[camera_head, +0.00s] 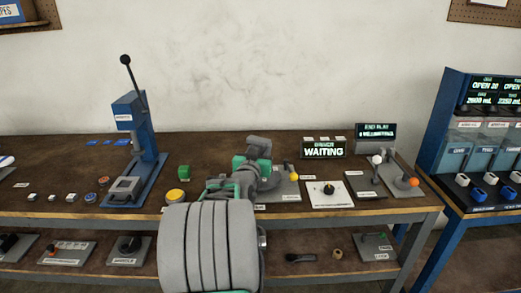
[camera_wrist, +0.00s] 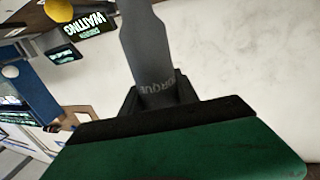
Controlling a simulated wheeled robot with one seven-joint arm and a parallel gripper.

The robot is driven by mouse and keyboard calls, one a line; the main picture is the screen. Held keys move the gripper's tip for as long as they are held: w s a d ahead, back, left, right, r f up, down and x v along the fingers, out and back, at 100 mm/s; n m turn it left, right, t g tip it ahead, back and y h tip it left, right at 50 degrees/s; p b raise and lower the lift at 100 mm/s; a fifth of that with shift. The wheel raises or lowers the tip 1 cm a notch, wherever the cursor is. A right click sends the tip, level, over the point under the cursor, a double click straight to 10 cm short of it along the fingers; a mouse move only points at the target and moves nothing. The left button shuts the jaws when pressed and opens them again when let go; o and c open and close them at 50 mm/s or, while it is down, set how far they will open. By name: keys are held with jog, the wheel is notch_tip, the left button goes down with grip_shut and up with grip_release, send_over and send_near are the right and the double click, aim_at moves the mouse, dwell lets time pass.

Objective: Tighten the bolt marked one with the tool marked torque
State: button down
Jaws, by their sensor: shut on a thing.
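A grey tool marked TORQUE (camera_wrist: 150,50) stands up from my gripper (camera_wrist: 158,100) in the wrist view. My gripper is shut on it near the lettering. The tool's upper end runs out of the top of that view. In the head view my gripper (camera_head: 256,172) is over the middle of the bench, partly hidden by my own arm. I cannot make out a bolt marked one in either view.
The wooden bench (camera_head: 60,160) carries a blue lever press (camera_head: 135,145) at left. Right of my gripper are a black display reading WAITING (camera_head: 323,149), a white plate with a dark knob (camera_head: 328,194) and a grey fixture (camera_head: 400,175). A blue rack (camera_head: 455,120) stands at far right.

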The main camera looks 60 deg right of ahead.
jog(key=shift+f+b, duration=0.6)
jog(key=shift+b, duration=0.15)
dwell(0.4)
jog(key=shift+f+b, duration=0.1)
jog(key=shift+b, duration=0.7)
dwell(0.9)
notch_tip(320, 180, up, 7)
jog(key=p, duration=0.2)
dwell(0.5)
dwell(1.2)
